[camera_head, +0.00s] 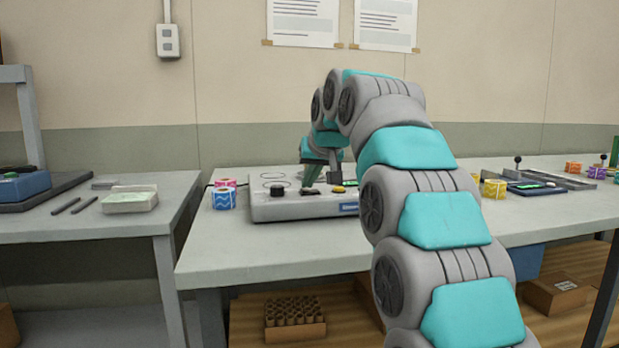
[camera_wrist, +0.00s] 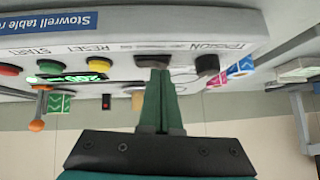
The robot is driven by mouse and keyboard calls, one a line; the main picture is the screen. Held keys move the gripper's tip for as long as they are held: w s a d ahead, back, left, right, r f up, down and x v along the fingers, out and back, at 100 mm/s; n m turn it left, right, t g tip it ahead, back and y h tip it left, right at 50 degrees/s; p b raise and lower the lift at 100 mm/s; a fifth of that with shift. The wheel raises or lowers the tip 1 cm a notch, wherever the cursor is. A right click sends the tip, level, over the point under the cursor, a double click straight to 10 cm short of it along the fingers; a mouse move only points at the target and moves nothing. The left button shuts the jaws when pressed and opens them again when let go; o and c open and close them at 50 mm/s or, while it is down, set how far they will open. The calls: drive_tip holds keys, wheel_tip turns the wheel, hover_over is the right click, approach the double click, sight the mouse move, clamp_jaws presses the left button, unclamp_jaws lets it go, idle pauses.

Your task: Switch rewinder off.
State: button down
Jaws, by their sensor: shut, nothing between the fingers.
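The rewinder (camera_head: 265,208) is a grey box with a sloped control panel on the middle table. My gripper (camera_head: 309,185) is over its panel, fingers pointing down. In the wrist view, which is upside down, the shut green fingers (camera_wrist: 158,72) end at a dark switch (camera_wrist: 153,60) on the panel; I cannot tell whether they touch it. The switch's position is hidden. Beside it are a black tension knob (camera_wrist: 207,65), a yellow reset button (camera_wrist: 100,66), a green start button (camera_wrist: 50,66) and a red button (camera_wrist: 9,69). A green display (camera_wrist: 75,77) is lit.
Small patterned rolls (camera_head: 223,198) stand left of the rewinder. Yellow rolls (camera_head: 493,189) and another device (camera_head: 535,187) are to the right. The left table (camera_head: 85,226) holds a pale block (camera_head: 130,200) and dark rods. My arm hides the rewinder's right end in the head view.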

idle(0.3)
drive_tip(key=shift+a+f+h, duration=0.15)
drive_tip(key=shift+f+h, duration=0.05)
drive_tip(key=shift+h, duration=0.1)
drive_tip(key=shift+d, duration=0.2)
drive_tip(key=shift+w+d+r, duration=0.1)
drive_tip(key=shift+w+d, duration=0.1)
drive_tip(key=shift+d, duration=0.4)
drive_tip(key=shift+r+p, duration=0.1)
drive_tip(key=shift+p, duration=0.25)
